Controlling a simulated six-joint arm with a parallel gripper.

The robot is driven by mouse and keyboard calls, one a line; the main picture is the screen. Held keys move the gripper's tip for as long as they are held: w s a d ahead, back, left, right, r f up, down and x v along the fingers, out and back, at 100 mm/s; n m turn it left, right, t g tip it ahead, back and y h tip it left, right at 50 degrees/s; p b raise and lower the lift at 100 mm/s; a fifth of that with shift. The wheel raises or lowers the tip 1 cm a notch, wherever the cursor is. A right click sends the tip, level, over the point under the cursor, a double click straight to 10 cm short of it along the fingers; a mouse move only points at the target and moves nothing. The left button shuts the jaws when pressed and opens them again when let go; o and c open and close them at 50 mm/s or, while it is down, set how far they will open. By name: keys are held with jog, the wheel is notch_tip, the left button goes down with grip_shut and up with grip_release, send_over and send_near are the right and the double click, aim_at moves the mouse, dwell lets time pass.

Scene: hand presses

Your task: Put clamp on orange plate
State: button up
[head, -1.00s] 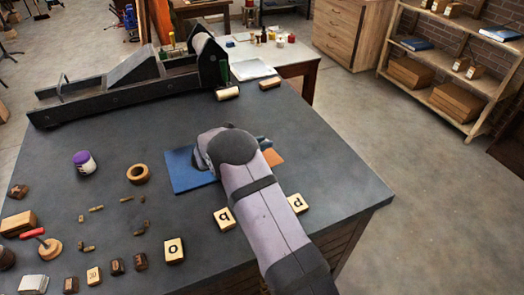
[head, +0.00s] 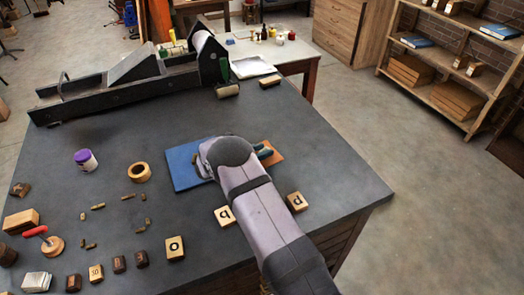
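The orange plate (head: 276,159) lies flat on the dark table, mostly hidden behind my arm. A blue plate (head: 183,173) lies left of it and is partly covered by my wrist. A small dark blue-grey piece with a brownish part (head: 264,152) shows at the right of my wrist, over the orange plate. I cannot tell if it is the clamp or part of my gripper, nor whether it touches the plate. My gripper's fingers are hidden behind my wrist, so their opening does not show.
Letter blocks (head: 225,216) lie near the front edge beside my arm. A wooden ring (head: 138,172), a purple-capped jar (head: 86,160) and several small pieces lie to the left. A long dark press (head: 125,84) stands at the back. The table's right side is clear.

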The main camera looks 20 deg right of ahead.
jog(key=shift+o, duration=0.5)
jog(key=shift+r, duration=0.15)
jog(key=shift+a+r, duration=0.1)
jog(key=b+v, duration=0.4)
jog(key=v, duration=0.7)
jog(key=shift+s+a+r, duration=0.15)
jog(key=shift+s+a, duration=0.1)
